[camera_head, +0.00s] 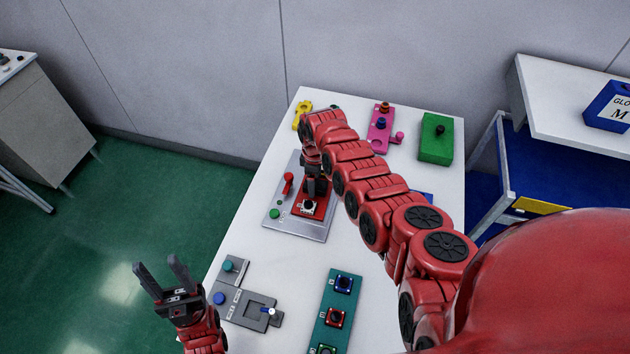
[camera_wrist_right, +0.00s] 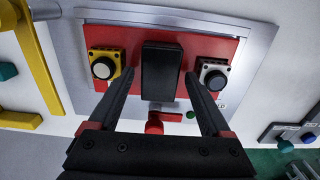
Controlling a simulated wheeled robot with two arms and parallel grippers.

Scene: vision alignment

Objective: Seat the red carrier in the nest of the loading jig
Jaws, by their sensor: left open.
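The red carrier (camera_head: 311,204) lies on the grey plate of the loading jig (camera_head: 280,225). In the right wrist view the red carrier (camera_wrist_right: 215,48) shows an upright black handle (camera_wrist_right: 161,70), with a yellow button block on its left and a grey one on its right. The carrier lies inside the jig's grey border; I cannot tell whether it is fully down in the nest. My right gripper (camera_wrist_right: 161,76) is open, its fingers on either side of the handle with small gaps. My left gripper (camera_head: 160,275) is open and empty, left of the table's front.
The jig has a red lever (camera_head: 288,183) and a green button (camera_head: 275,213). A grey fixture (camera_head: 240,305) and a teal plate with button blocks (camera_head: 326,318) lie nearer. A pink plate (camera_head: 378,138), a green box (camera_head: 435,140) and a yellow bracket (camera_head: 300,114) are at the back.

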